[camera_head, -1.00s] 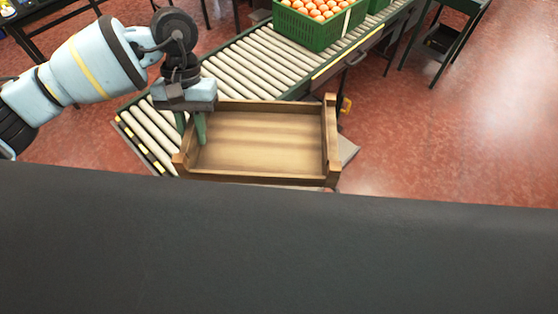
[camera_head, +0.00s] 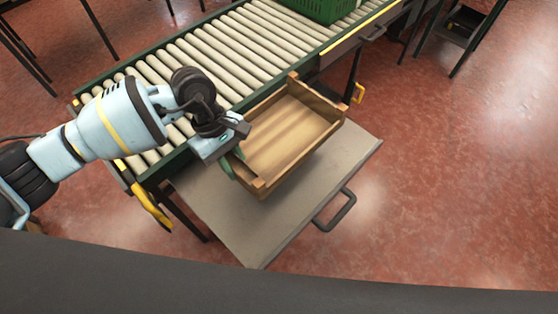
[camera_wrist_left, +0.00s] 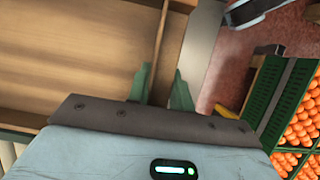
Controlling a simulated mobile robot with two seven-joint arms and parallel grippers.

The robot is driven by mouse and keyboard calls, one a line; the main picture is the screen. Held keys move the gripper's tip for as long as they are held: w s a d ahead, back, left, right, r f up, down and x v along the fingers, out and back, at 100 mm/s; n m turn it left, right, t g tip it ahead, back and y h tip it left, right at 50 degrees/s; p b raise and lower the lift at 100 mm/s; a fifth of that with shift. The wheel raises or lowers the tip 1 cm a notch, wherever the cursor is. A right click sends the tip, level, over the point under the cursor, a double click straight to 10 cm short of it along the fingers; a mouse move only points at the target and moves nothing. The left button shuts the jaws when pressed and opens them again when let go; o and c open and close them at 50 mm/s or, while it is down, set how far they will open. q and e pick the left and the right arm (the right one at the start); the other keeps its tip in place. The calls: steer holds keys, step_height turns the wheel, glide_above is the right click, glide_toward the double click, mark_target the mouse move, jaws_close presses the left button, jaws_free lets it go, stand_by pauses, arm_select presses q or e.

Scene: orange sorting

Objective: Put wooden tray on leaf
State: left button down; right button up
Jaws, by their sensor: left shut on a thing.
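The wooden tray (camera_head: 290,138) is an empty, shallow box with low walls. It is over the far part of the leaf (camera_head: 235,218), a flat grey panel beside the conveyor with a dark handle on its outer edge. I cannot tell whether the tray touches the leaf. My left gripper (camera_head: 236,166) is shut on the tray's left end wall. In the left wrist view its green fingers (camera_wrist_left: 162,82) stand on either side of that wall, with the tray floor to the left. My right gripper is not in view.
The roller conveyor (camera_head: 190,62) runs along the leaf's far side, its rollers clear at left. A green crate (camera_head: 318,8) stands on it at the top; the wrist view shows oranges (camera_wrist_left: 303,118) in green crates. The leaf's near part is bare. Red floor lies right.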

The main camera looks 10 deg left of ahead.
arm_select(q)
steer(key=shift+f, duration=4.95)
steer(key=shift+b, duration=0.3)
steer(key=shift+f, duration=0.2)
steer(key=c, duration=1.3)
jaws_free()
steer(key=shift+o, duration=0.2)
steer(key=shift+r, duration=0.1)
